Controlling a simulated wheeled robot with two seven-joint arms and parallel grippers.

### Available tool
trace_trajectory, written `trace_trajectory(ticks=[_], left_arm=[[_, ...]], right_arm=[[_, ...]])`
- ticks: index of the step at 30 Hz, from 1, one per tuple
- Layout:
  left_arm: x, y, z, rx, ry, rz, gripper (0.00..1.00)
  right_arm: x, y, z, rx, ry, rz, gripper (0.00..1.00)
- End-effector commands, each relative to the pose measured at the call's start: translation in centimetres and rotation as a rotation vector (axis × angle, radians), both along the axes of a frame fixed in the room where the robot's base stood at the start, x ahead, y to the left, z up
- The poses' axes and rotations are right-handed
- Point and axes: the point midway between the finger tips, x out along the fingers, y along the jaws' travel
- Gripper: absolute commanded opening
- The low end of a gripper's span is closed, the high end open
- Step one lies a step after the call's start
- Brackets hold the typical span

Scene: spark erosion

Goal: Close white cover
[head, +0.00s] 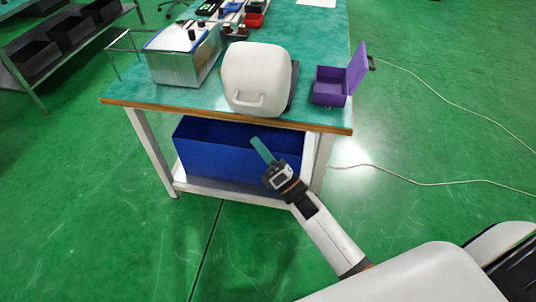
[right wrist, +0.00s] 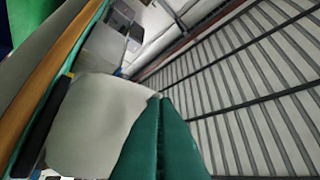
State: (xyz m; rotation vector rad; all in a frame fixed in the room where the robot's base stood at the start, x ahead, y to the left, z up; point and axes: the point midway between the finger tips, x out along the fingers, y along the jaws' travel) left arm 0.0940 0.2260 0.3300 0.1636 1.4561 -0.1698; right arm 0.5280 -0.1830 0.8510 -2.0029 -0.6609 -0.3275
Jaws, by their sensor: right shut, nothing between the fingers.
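The white cover (head: 257,72) stands on the green-topped table near its front edge. It has rounded corners and a handle low on its front face, and a dark part shows along its right side. It also shows in the right wrist view (right wrist: 95,125), partly hidden by my fingers. My right gripper (head: 262,150) is in front of the table and below the cover, apart from it. Its green fingers are together and empty. My left gripper is in neither view. The head view does not show clearly whether the cover is open or shut.
A purple box (head: 328,88) with its lid raised stands right of the cover. A metal tank (head: 183,60) with a white top stands to the left. A blue bin (head: 225,150) sits on the lower shelf behind my right gripper. Cables cross the floor at right.

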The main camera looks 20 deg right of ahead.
Motion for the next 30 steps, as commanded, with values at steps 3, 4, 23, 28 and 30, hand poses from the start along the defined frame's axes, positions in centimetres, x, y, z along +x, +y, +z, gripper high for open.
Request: trace_trajectory(ticks=[3, 4, 23, 28, 30], left_arm=[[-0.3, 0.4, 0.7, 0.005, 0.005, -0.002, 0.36], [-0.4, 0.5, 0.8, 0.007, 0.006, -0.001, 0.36], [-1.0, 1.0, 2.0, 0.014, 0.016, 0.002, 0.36], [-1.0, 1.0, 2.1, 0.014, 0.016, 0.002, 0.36], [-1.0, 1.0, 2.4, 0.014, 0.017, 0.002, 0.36]], right_arm=[[2.3, 0.9, 1.6, 0.000, -0.001, 0.000, 0.00], [2.8, 1.1, 1.9, -0.001, -0.001, 0.000, 0.00], [5.8, -0.3, 4.6, 0.000, 0.005, 0.000, 0.00], [5.8, -0.3, 4.7, 0.002, 0.006, 0.000, 0.00], [5.8, -0.3, 4.9, 0.005, 0.010, 0.000, 0.00]])
